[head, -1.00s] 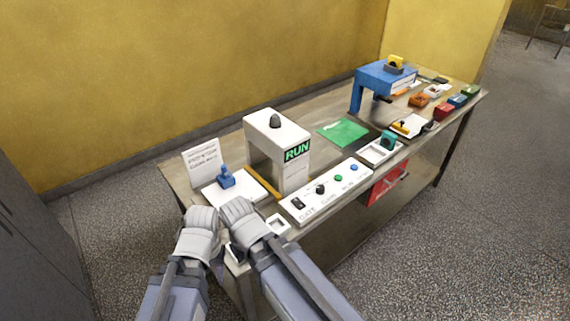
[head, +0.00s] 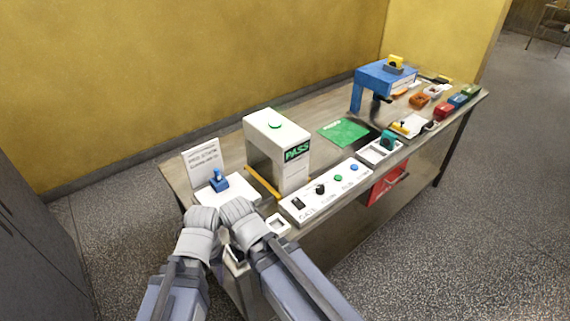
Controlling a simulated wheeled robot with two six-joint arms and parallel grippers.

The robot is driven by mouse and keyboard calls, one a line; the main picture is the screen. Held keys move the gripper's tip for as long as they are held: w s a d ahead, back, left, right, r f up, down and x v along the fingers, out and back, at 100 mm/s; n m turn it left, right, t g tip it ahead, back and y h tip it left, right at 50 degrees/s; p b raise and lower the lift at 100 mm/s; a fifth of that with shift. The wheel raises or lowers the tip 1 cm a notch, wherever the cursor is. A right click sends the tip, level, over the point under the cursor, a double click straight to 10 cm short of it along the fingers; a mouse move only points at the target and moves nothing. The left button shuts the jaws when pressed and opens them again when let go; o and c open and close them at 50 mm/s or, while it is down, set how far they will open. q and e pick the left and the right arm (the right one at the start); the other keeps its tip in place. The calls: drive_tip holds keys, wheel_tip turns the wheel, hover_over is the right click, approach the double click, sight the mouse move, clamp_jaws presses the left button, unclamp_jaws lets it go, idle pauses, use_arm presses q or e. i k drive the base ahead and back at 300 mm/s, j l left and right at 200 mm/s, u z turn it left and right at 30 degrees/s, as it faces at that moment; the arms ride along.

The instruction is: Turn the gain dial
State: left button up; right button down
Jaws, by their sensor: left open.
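The white control panel (head: 330,192) lies along the table's front edge with a row of controls. A small dark round knob (head: 320,188), which looks like the gain dial, stands beside a black switch (head: 298,203); the small lettering is hard to read. A green button (head: 338,178) and a blue button (head: 354,167) are farther right. My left gripper (head: 203,214) and my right gripper (head: 237,208) are side by side at the table's near left corner, left of the panel and apart from the knob. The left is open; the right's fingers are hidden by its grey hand.
A white box machine (head: 276,150) with a green PASS display (head: 297,150) stands behind the panel. A blue part (head: 219,181) on a white plate and a sign (head: 201,163) are left. A blue gantry (head: 385,76), green sheet (head: 344,132) and several coloured blocks are right.

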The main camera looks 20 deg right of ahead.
sight(319, 188)
drive_tip(key=i+l+z, duration=0.1)
drive_tip(key=l+z, duration=0.25)
drive_tip(key=i+l+z, duration=0.15)
drive_tip(key=l+z, duration=0.15)
drive_tip(key=i+l+z, duration=0.15)
drive_tip(key=z, duration=0.2)
drive_tip(key=l, duration=0.1)
